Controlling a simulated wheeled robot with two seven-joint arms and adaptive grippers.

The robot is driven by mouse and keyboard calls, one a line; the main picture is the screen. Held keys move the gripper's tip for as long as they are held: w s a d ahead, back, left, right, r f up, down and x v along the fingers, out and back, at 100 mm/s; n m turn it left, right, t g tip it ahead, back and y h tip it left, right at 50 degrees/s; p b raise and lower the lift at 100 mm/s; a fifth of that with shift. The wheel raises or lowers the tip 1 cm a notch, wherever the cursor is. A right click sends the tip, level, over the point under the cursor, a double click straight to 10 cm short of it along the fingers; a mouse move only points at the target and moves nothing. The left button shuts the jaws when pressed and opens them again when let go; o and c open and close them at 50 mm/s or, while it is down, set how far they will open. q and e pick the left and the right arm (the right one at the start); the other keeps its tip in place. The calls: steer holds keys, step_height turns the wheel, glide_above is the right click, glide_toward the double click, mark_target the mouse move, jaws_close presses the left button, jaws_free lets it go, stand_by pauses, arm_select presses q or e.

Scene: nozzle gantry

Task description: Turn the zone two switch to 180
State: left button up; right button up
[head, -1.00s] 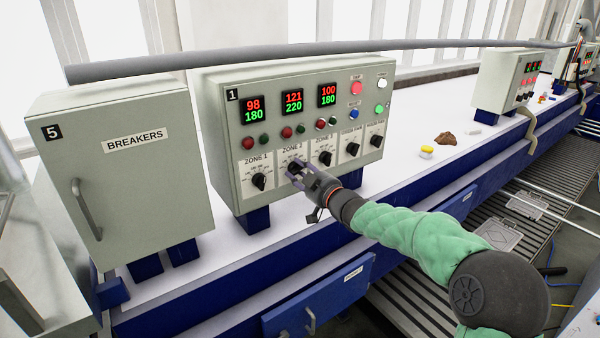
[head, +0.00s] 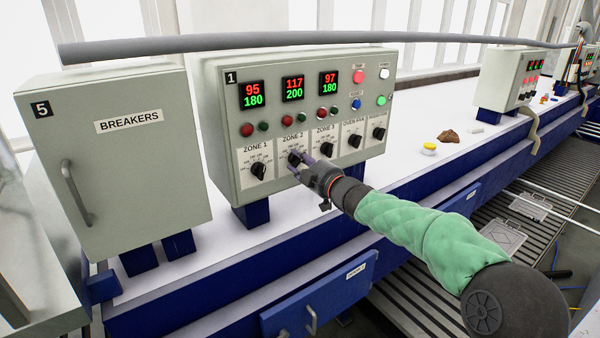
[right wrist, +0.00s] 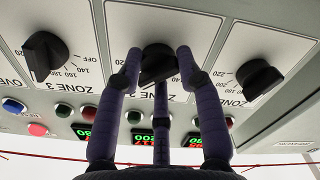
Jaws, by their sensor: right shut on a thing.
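The grey control panel marked 1 (head: 215,150) stands on the bench. Its zone two switch, a black knob (head: 294,157), sits under the ZONE 2 label, and the display above it (head: 292,88) reads 117 in red and 200 in green. My right gripper (head: 300,160) is shut on this knob. In the right wrist view the knob (right wrist: 158,62) sits between the purple fingers of the right gripper (right wrist: 158,70); the fingers hide part of it and its dial. My left gripper is not in view.
The zone 1 knob (head: 258,171) and zone 3 knob (head: 325,149) flank it closely. A breaker cabinet (head: 140,190) stands left of the panel. A grey pipe (head: 330,40) runs above. A yellow-and-white item (head: 429,148) and a brown lump (head: 448,136) lie on the bench right.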

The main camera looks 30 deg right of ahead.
steer(key=n+b, duration=0.1)
steer(key=n, duration=0.1)
steer(key=n+b, duration=0.1)
steer(key=n, duration=0.1)
steer(key=shift+d+r+b, duration=0.1)
steer(key=shift+r+b, duration=0.2)
steer(key=shift+b, duration=0.1)
steer(key=shift+s+r+n+b, duration=0.15)
steer(key=shift+n+b, duration=0.45)
steer(key=shift+n, duration=0.7)
steer(key=shift+r, duration=0.1)
steer(key=o, duration=1.2)
steer(key=shift+o, duration=0.2)
steer(key=shift+f, duration=0.3)
steer(key=shift+f, duration=0.1)
steer(key=s, duration=1.1)
steer(key=shift+s+d, duration=0.4)
